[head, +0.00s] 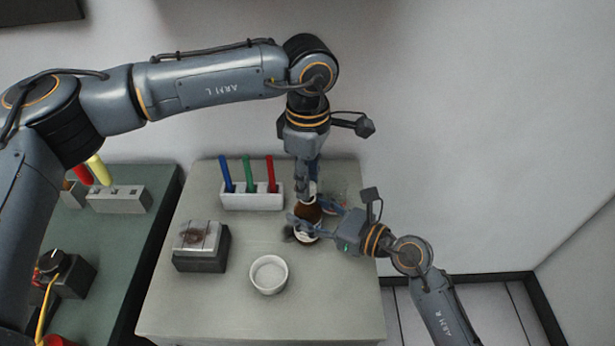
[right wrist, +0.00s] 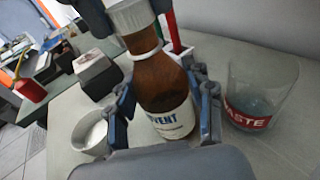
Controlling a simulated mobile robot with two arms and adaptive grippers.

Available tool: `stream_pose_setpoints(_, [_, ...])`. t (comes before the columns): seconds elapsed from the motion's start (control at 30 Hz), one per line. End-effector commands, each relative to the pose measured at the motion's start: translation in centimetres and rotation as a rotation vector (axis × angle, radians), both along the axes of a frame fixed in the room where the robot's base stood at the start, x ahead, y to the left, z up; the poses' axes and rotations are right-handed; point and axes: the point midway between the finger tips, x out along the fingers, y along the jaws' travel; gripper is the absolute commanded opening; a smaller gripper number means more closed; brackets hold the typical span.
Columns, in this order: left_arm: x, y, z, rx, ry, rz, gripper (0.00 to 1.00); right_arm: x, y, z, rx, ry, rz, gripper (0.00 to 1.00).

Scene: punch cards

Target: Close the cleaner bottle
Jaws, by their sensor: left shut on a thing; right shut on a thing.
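The cleaner bottle (head: 307,222) is brown glass, with a white label ending in "VENT" in the right wrist view (right wrist: 165,85). It stands upright on the pale table. My right gripper (head: 308,226) is shut around its body from the right, with a finger on each side in the right wrist view (right wrist: 162,105). A whitish cap (right wrist: 131,15) is at the top of the neck, above a pale ring. My left gripper (head: 309,192) points down from above and is shut on the cap. How tightly the cap sits cannot be told.
A clear beaker (right wrist: 262,88) with a red "WASTE" label stands right beside the bottle. A white rack (head: 252,196) with blue, green and red sticks is behind left. A white bowl (head: 269,275) and a grey block device (head: 201,252) stand left. The front right of the table is clear.

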Motion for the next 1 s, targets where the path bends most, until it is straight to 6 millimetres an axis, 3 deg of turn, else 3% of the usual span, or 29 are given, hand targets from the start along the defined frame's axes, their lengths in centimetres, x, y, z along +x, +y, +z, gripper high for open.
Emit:
stream_pose_setpoints(0.67, [0.0,0.0,-1.2,-0.001,0.0,-0.014,0.19,0.0,0.0,-0.1,-0.001,0.002,0.0,0.0])
stream_pose_setpoints(0.77, [0.0,0.0,-1.2,-0.001,0.001,-0.105,0.19,0.0,0.0,-0.1,-0.001,0.002,0.0,0.0])
stream_pose_setpoints(1.0, [0.0,0.0,-1.2,-0.002,0.0,-0.615,0.19,0.0,0.0,-0.1,-0.002,0.002,0.0,0.0])
